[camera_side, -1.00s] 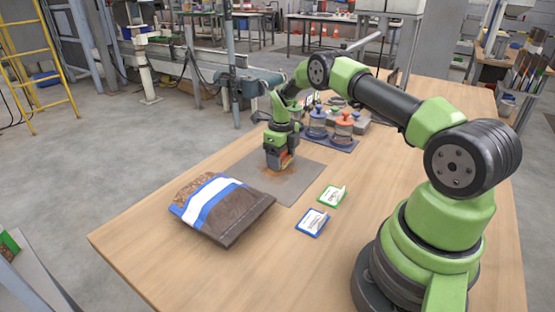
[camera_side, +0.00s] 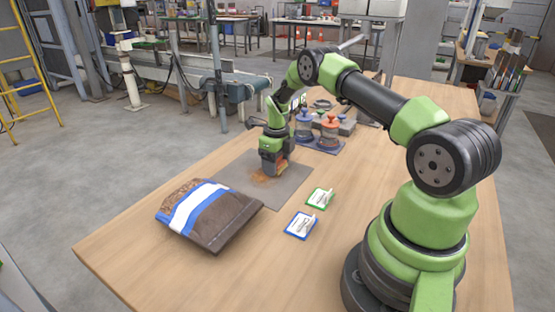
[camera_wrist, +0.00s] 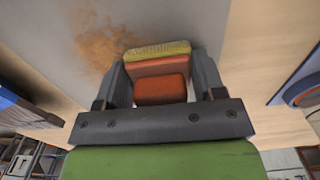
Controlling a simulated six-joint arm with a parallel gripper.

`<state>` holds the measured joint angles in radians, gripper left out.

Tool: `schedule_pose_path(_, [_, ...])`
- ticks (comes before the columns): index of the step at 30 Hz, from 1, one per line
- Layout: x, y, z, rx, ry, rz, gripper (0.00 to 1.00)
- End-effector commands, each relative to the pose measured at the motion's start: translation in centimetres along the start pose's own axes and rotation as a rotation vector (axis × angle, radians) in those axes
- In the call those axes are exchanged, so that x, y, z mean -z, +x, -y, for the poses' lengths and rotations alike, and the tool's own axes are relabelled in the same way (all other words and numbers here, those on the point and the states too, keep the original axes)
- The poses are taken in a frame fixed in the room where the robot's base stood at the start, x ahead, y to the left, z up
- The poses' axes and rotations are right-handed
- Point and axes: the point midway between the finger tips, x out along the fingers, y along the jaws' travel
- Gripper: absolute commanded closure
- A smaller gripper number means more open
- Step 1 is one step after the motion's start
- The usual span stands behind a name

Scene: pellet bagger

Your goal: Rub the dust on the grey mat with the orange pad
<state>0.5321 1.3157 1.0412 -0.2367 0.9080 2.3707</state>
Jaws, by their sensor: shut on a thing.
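The grey mat (camera_side: 290,186) lies flat on the wooden table. A rusty-brown patch of dust (camera_side: 262,179) is on it; in the wrist view the dust (camera_wrist: 103,42) spreads to the left of the pad. My gripper (camera_side: 273,168) points down over the mat. It is shut on the orange pad (camera_wrist: 160,90), which has a yellow layer at its far edge and sits between both fingers. The pad is low at the mat beside the dust; I cannot tell whether it touches. In the side view my gripper mostly hides the pad.
A brown bag with a blue and white band (camera_side: 210,212) lies front left. A green-edged card (camera_side: 320,197) and a blue-edged card (camera_side: 301,225) lie right of the mat. A blue-topped jar (camera_side: 304,125) and an orange-topped jar (camera_side: 329,130) stand behind.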

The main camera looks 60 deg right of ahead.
Motion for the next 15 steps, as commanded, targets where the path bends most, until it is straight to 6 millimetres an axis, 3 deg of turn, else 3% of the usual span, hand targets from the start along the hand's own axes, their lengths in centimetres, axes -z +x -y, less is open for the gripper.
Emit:
schedule_pose_path(6, [0.2, 0.1, -2.1, -0.006, -0.002, -0.009, 0.56])
schedule_pose_path(15, [0.1, 0.0, -3.5, -0.006, -0.003, -0.008, 0.56])
